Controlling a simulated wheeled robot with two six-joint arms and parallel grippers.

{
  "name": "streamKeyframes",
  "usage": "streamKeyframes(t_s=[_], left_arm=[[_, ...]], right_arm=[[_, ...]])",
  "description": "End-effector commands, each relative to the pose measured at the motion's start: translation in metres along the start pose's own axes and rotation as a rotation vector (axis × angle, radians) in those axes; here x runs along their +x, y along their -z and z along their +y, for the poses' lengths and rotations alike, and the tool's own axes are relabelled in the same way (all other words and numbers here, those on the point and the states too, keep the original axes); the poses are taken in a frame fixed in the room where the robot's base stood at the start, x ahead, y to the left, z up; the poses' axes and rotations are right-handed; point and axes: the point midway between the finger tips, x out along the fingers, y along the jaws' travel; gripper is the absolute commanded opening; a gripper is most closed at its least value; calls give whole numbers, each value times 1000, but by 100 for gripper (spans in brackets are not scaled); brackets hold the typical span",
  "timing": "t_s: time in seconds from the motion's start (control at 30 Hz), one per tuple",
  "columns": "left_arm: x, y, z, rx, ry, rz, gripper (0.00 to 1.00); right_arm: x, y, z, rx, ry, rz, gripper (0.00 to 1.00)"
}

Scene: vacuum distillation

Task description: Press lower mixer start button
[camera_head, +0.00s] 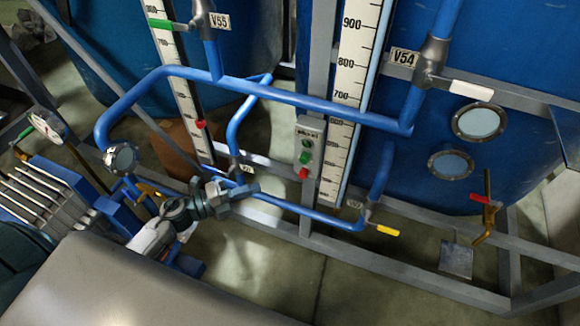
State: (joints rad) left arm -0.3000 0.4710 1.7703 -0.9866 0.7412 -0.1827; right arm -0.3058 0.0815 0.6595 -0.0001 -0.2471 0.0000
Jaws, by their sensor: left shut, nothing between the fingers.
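A small grey control box (312,135) is fixed to the upright frame post near the middle of the view. It carries a label too small to read, a green button (305,157) and a red button (303,173) below it. I cannot read whether it is marked as the lower mixer's. My right gripper is not in view.
Blue pipes (300,101) run above the box and low in front of the frame. Blue tanks, a white scale (346,100) and a yellow-handled valve (387,230) stand near it. Grey floor (270,265) shows below.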

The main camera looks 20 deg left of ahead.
Motion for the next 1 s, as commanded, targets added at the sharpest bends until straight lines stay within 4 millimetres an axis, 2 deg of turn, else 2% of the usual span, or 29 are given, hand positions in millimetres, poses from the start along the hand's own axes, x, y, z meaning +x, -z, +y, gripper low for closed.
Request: streamKeyframes(t_s=[0.23,0.37,0.57,0.87,1.0], left_arm=[[1,0,0,-2,1,-3,0],[10,-1,-2,-3,4,-5,0],[42,-1,-4,-5,7,-6,0],[105,-1,-4,-6,5,-5,0],[118,-18,-3,-2,2,-4,0]], right_arm=[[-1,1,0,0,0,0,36],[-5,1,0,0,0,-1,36],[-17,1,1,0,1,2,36],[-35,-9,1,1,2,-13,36],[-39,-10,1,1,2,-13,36]])
